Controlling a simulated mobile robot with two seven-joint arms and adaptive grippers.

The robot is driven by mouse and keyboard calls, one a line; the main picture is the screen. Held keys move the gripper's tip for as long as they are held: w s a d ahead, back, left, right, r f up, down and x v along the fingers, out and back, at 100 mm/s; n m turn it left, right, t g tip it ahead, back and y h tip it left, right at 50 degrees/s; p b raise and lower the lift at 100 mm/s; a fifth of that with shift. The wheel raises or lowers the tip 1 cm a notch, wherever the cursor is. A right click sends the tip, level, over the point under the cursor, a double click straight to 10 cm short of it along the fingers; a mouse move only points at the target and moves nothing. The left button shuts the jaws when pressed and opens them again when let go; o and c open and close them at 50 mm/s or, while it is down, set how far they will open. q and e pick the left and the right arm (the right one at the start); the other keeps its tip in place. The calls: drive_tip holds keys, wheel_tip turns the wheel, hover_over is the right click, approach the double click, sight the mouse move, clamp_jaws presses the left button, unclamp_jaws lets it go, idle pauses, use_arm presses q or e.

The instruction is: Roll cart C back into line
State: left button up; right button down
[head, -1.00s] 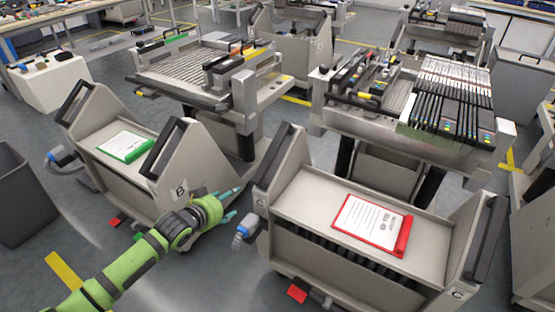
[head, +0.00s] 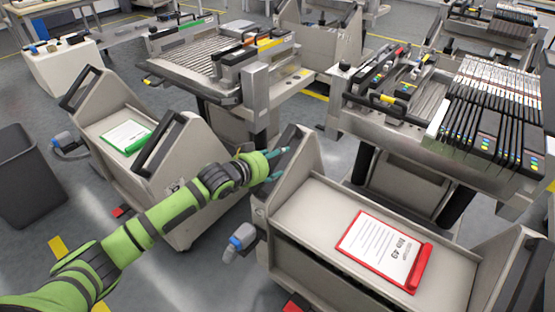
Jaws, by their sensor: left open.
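Cart C (head: 335,215) is the grey cart at the lower right, with a red clipboard (head: 385,248) on its sloped top. Its near right part runs out of the picture. A black handle (head: 291,140) runs along its left end panel. My left gripper (head: 276,165) is open, with teal fingertips right at that handle. I cannot tell whether they touch it. Nothing shows between the fingers. My right gripper is not in view.
Cart B (head: 100,155), with a green clipboard (head: 126,136), stands to the left under my left arm. A feeder trolley (head: 405,125) stands close behind cart C, another (head: 240,95) behind cart B. A dark bin (head: 28,180) is at far left. Some floor shows between the carts.

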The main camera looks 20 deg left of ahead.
use_arm(q)
drive_tip(key=shift+w+d+f, duration=0.25)
drive_tip(key=shift+w, duration=0.35)
clamp_jaws()
drive_tip(key=shift+r, duration=0.15)
